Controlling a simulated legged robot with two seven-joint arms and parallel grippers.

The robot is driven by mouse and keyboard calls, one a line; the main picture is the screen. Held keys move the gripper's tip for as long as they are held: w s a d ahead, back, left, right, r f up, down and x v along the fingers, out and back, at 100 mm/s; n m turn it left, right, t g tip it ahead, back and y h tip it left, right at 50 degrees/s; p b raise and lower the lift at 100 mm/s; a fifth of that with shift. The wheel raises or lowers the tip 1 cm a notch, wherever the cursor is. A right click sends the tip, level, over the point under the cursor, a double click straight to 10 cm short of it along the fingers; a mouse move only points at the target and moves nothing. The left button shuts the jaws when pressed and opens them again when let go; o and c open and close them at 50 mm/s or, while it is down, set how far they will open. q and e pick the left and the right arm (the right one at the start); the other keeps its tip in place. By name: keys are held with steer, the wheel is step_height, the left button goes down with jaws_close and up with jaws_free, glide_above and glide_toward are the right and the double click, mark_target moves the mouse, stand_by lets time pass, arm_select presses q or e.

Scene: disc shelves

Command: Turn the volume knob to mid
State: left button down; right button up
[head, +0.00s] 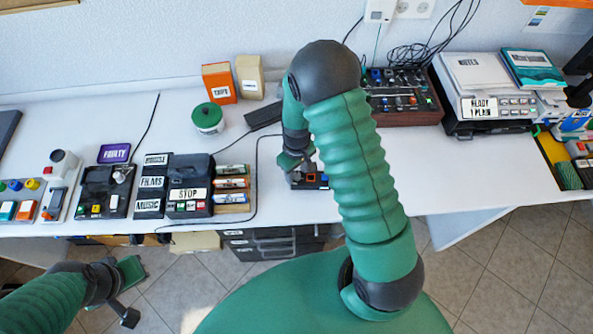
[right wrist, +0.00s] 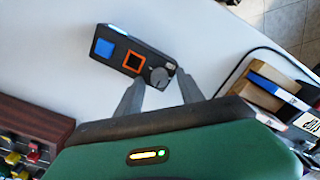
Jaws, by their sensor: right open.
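A small black box (head: 311,181) lies on the white table near its front edge, partly behind my right arm in the head view. In the right wrist view the box (right wrist: 134,55) shows a blue square, an orange-framed square and a round grey knob (right wrist: 159,77) at one end. Which way the knob points is too small to read surely. My right gripper (right wrist: 161,87) is open, its fingers spread on either side of the knob's end; contact cannot be told. My left gripper (head: 128,290) hangs over the floor in front of the table, away from the box.
Left of the box stand a tray of labelled cassettes (head: 232,183) and a black STOP device (head: 190,190). A mixer with a wooden frame (head: 403,95) stands behind at right.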

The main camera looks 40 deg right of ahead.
mark_target(297, 173)
steer(key=shift+c, duration=0.5)
jaws_close()
steer(key=shift+m, duration=0.3)
steer(key=shift+o, duration=0.5)
jaws_free()
steer(key=shift+r, duration=0.1)
step_height(297, 173, up, 17)
steer(key=p, duration=0.1)
steer(key=shift+f, duration=0.2)
steer(key=shift+w, duration=0.1)
